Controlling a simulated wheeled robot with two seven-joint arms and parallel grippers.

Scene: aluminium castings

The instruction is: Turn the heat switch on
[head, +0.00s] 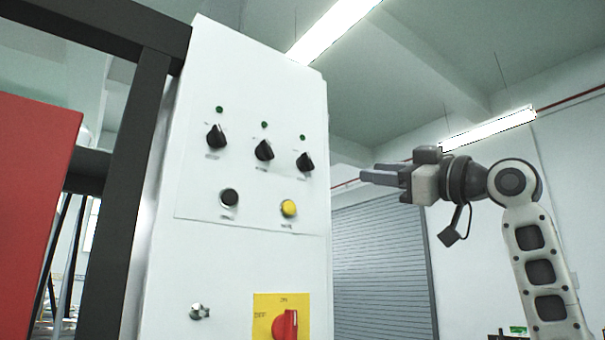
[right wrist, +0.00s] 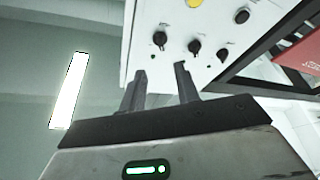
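A white control panel (head: 260,255) stands in the middle of the head view. It carries a row of three black rotary knobs: left (head: 216,137), middle (head: 264,150) and right (head: 305,162). Their labels are too small to read, so I cannot tell which is the heat switch. My right gripper (head: 364,175) is right of the panel at about knob height, apart from it. In the right wrist view the fingers (right wrist: 161,72) are spread with nothing between them, below the right knob (right wrist: 159,39) and middle knob (right wrist: 195,47). My left gripper is not in view.
Below the knobs are a black button (head: 229,197) and a yellow button (head: 288,208). Lower are a key lock (head: 199,312) and a red switch (head: 287,325) on a yellow plate. A dark frame (head: 135,190) and red panel (head: 35,210) stand left.

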